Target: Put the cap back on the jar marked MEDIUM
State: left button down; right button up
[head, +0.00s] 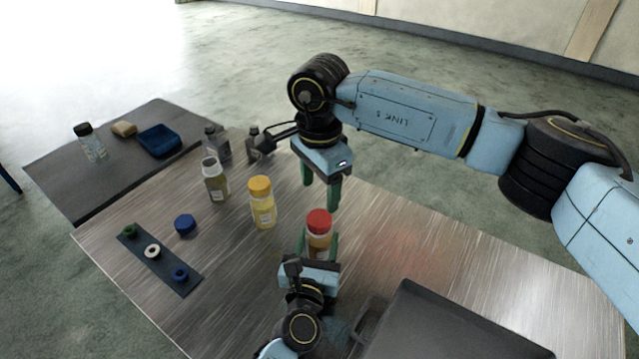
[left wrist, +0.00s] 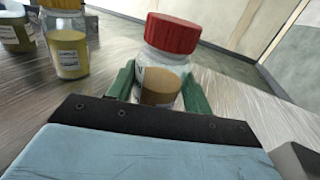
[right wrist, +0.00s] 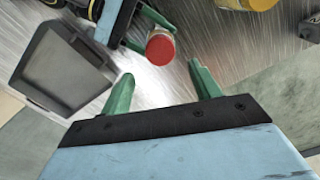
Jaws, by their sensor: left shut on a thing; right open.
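A clear jar (left wrist: 160,84) with a red cap (head: 319,222) on its top stands near the middle of the table; amber contents show low in it. My left gripper (head: 318,243) is shut around this jar's body. I cannot read its label. My right gripper (head: 321,190) is open and empty, above and beside the red cap, not touching it. In the right wrist view the red cap (right wrist: 160,47) is beyond the open fingers. A yellow-capped jar (head: 262,207) stands to the left. A jar with a pale top (head: 216,184) stands behind it; its label is too small to read.
A blue round cap (head: 185,224) lies on the table at left, near a dark strip (head: 183,284) with several coloured rings. A grey bottle (head: 217,147) stands at the back. A dark tray (head: 440,325) is at front right. A side table (head: 60,165) holds a blue bin (head: 159,141).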

aim_at(320, 218)
jog(key=shift+f, duration=4)
jog(key=shift+c, duration=0.2)
jog(key=c, duration=1)
jog(key=m, duration=0.6)
jog(key=shift+m, duration=0.3)
jog(key=m, duration=0.3)
jog(key=shift+m, duration=0.4)
jog(key=m, duration=0.4)
jog(key=shift+m, duration=0.3)
jog(key=o, duration=1.2)
